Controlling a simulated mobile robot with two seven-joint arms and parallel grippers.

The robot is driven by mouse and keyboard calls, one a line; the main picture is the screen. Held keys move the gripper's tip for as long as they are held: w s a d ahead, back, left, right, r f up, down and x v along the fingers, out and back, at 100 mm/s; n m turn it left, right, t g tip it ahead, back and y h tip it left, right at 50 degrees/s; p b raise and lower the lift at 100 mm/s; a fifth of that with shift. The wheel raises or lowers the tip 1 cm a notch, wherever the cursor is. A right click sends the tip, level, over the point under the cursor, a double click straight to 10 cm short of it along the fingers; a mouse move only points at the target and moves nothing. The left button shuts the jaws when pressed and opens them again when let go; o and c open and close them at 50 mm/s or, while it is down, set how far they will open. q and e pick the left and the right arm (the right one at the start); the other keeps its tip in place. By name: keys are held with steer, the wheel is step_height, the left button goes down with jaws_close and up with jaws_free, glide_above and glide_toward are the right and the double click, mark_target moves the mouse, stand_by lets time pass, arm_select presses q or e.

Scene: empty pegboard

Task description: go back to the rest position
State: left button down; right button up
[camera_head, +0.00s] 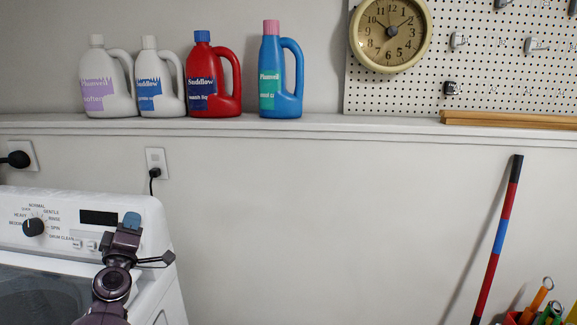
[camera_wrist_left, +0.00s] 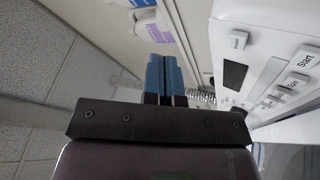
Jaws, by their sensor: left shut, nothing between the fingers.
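My left gripper (camera_head: 131,221) is raised in front of the white washing machine (camera_head: 150,222), at the right end of its control panel. Its blue fingertips point upward and are shut together, with nothing seen between them. In the left wrist view the blue fingers (camera_wrist_left: 164,72) lie side by side, closed and empty, with the washer panel (camera_wrist_left: 265,75) to their right. My right gripper is in neither view.
A shelf (camera_head: 330,121) along the wall holds several detergent bottles, including a red one (camera_head: 213,78) and a blue one (camera_head: 279,75). A clock (camera_head: 391,55) hangs on the pegboard (camera_head: 480,70). A striped pole (camera_head: 498,240) leans at right.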

arm_select(q)
steer(key=s+d+f+m+g+h, duration=0.2)
steer(key=s+d+f+m, duration=0.2)
steer(key=s+f+m, duration=0.3)
steer(key=s+d+f+m+g+h, duration=0.3)
steer(key=s+d+f+m, duration=0.15)
steer(key=f, duration=0.35)
steer(key=s+d+f+m+g, duration=0.1)
steer(key=s+f+g, duration=0.1)
steer(key=s+f, duration=0.7)
steer(key=s+d+f+m+g+y, duration=0.1)
steer(key=s+f, duration=0.7)
steer(key=s, duration=0.8)
steer(key=m+g, duration=0.1)
steer(key=g, duration=0.1)
steer(key=shift+f+g, duration=0.3)
steer(key=shift+f, duration=0.05)
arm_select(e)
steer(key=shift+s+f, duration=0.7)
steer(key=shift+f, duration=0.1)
arm_select(q)
steer(key=shift+m, duration=0.25)
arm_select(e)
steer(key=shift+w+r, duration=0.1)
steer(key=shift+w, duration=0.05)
